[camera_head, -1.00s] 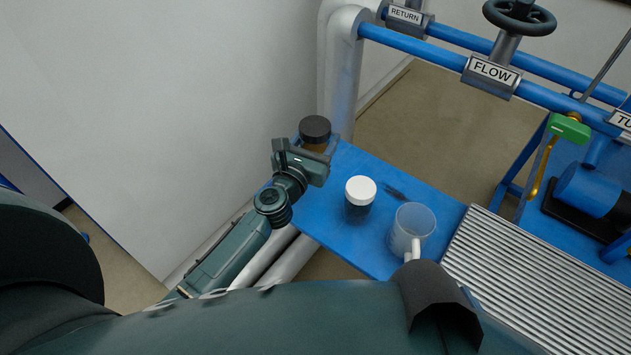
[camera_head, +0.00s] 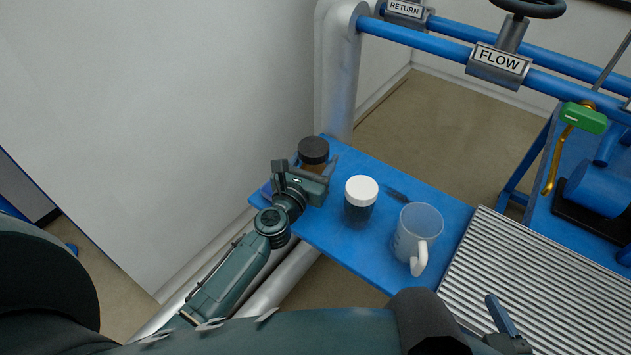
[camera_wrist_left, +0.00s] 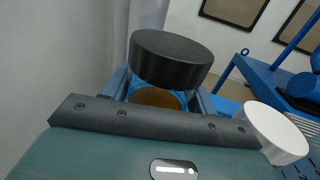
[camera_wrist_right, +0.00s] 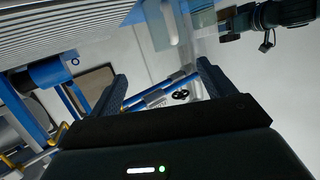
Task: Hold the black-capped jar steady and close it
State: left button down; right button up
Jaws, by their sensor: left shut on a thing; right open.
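The black-capped jar (camera_head: 314,151), with an amber-brown body, stands upright at the far left corner of the blue table (camera_head: 318,233). My left gripper (camera_head: 308,178) is shut on its body below the cap. In the left wrist view the black cap (camera_wrist_left: 171,60) sits above the amber body (camera_wrist_left: 157,98), between the fingers; I cannot tell how tightly it is on. My right gripper (camera_head: 507,325) is open and empty at the lower right, over the ribbed surface, away from the jar. Its spread fingers also show in the right wrist view (camera_wrist_right: 163,85).
A white-capped dark jar (camera_head: 359,203) and a clear mug (camera_head: 415,236) stand on the blue table, right of the held jar. A small dark item (camera_head: 398,195) lies behind them. The ribbed metal surface (camera_head: 515,270) is to the right; a grey pipe (camera_head: 338,85) rises behind the table.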

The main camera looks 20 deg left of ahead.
aim_at(316, 171)
jog(key=shift+f, duration=0.1)
pick_arm(q)
jog(key=shift+f, duration=0.35)
notch_tip(316, 171, down, 3)
jog(key=b, duration=0.3)
jog(key=shift+f+b, duration=0.15)
jog(key=shift+b, duration=0.15)
jog(key=shift+f, duration=0.2)
jog(key=shift+c, duration=2.3)
grip_release()
pick_arm(e)
jog(key=shift+n+g, duration=0.4)
jog(key=shift+n, duration=0.3)
jog(key=f, duration=0.1)
jog(key=a+f, duration=0.1)
jog(key=f, duration=0.2)
jog(key=shift+w+a+f, duration=0.2)
jog(key=shift+w+a, duration=0.1)
jog(key=shift+w, duration=0.1)
